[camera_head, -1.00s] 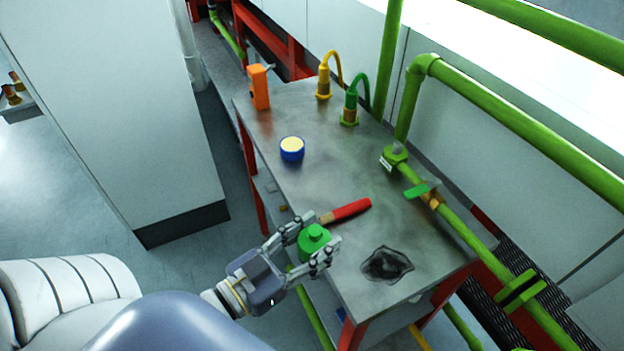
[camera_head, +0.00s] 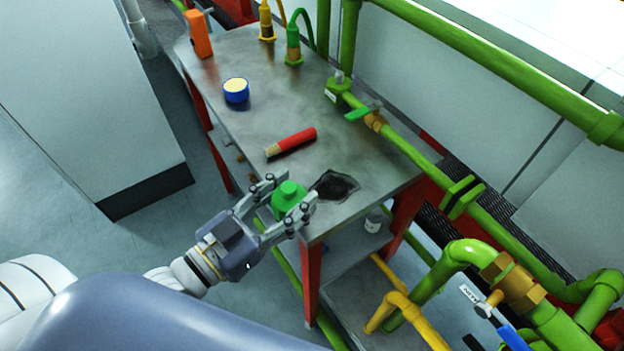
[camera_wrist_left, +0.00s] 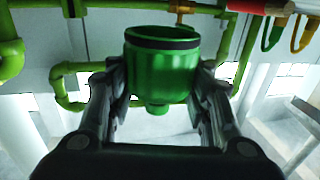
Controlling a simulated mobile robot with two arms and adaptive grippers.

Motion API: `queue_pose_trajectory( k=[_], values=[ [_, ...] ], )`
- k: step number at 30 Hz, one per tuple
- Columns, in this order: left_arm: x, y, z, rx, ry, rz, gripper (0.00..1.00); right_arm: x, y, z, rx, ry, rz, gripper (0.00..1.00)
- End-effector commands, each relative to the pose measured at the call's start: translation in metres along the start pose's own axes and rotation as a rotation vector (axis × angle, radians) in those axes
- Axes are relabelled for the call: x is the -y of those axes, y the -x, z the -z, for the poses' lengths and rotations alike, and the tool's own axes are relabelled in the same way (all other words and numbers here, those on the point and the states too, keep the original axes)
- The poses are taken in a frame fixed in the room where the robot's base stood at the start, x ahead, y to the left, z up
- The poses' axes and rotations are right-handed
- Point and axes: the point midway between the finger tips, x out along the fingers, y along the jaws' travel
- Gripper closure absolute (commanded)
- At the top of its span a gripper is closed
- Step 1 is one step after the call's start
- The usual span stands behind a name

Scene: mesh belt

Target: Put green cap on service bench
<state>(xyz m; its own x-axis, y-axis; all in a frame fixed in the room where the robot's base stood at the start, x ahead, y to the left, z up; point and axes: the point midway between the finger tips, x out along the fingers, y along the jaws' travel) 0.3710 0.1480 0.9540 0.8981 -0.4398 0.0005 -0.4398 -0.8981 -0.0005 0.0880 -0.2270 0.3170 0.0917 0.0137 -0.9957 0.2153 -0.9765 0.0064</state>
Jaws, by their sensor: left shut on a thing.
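The green cap (camera_head: 288,198) is between the fingers of my left gripper (camera_head: 290,205), which is shut on it. In the left wrist view the cap (camera_wrist_left: 162,68) fills the space between the two fingers, with its dark-banded wide end at the top of the picture and a small knob at the bottom. In the head view the knob points up. The service bench (camera_head: 262,112) is a grey metal table with red legs. The cap appears at its near edge; I cannot tell whether it touches the top. My right gripper is not in view.
On the bench are a dark crumpled cloth (camera_head: 335,186) beside the cap, a red-handled brush (camera_head: 292,142), a blue tin (camera_head: 236,91), an orange device (camera_head: 198,35), and yellow (camera_head: 266,22) and green (camera_head: 293,45) hose fittings. Green pipes (camera_head: 400,140) run along the right side.

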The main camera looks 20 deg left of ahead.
Motion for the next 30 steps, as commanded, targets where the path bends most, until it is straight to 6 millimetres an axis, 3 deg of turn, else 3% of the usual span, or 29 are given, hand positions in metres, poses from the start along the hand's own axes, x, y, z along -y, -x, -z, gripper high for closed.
queue_pose_trajectory(
  k=[13, 17, 24, 30],
  values=[
    [0.017, -0.071, -0.005, -0.002, 0.0, 0.001, 0.78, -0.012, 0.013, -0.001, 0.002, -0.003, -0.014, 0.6],
    [0.018, -0.078, -0.008, -0.001, 0.0, 0.0, 0.78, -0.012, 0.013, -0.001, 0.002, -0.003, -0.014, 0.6],
    [0.018, -0.078, -0.039, 0.003, 0.0, 0.0, 0.78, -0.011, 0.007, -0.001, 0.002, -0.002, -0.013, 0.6],
    [0.018, -0.077, -0.043, 0.001, -0.001, 0.001, 0.78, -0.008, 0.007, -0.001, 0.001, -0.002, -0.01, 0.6]
  ],
)
